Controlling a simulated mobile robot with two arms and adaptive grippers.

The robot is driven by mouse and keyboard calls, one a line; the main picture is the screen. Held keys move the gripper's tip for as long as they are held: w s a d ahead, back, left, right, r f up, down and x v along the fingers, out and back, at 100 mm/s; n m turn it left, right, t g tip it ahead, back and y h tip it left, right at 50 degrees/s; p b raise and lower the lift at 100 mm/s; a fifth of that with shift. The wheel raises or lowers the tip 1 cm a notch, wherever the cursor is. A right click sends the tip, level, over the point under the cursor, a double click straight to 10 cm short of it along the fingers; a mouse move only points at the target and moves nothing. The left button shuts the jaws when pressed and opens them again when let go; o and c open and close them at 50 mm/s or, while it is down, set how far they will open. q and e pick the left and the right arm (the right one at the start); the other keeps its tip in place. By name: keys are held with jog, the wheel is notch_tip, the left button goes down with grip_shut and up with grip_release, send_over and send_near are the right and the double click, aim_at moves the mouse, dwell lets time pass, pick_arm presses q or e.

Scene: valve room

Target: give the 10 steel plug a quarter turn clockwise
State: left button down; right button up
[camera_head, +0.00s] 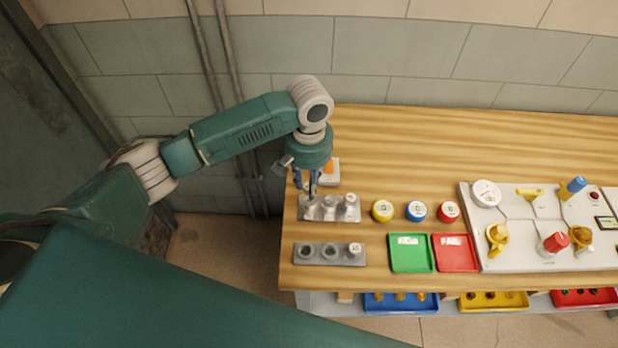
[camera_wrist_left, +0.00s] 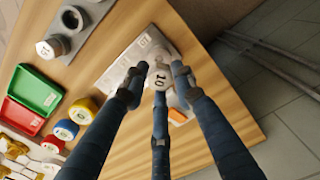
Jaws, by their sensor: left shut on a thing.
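The steel plug marked 10 (camera_wrist_left: 161,82) is in the left wrist view, between the three dark fingers of my left gripper (camera_wrist_left: 160,84). The fingers are shut on it. In the head view my left gripper (camera_head: 311,193) points down at the left end of the rear grey block (camera_head: 330,216). Its fingers partly hide the plug there. Two more steel plugs, a middle one (camera_head: 329,204) and a right one (camera_head: 349,202), stand in the same block. My right gripper is in neither view.
A front grey block (camera_head: 342,260) holds one plug (camera_head: 355,248) and has two open holes. Yellow (camera_head: 382,211), blue (camera_head: 416,211) and red (camera_head: 448,211) round pieces stand to the right, with green (camera_head: 410,262) and red (camera_head: 455,262) trays before them. A valve panel (camera_head: 520,262) lies further right.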

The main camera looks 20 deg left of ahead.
pick_arm(q)
jog(key=shift+r+n+p, duration=0.1)
jog(key=shift+n+p, duration=0.5)
jog(key=shift+p, duration=0.15)
jog(key=shift+n+p, duration=0.45)
jog(key=shift+n, duration=0.25)
jog(key=shift+f, duration=0.5)
jog(key=shift+f+b, duration=0.35)
jog(key=shift+f, duration=0.4)
jog(key=shift+p, duration=0.3)
jog(key=shift+d+f, duration=0.1)
jog(key=shift+f, duration=0.35)
jog(key=shift+f, duration=0.3)
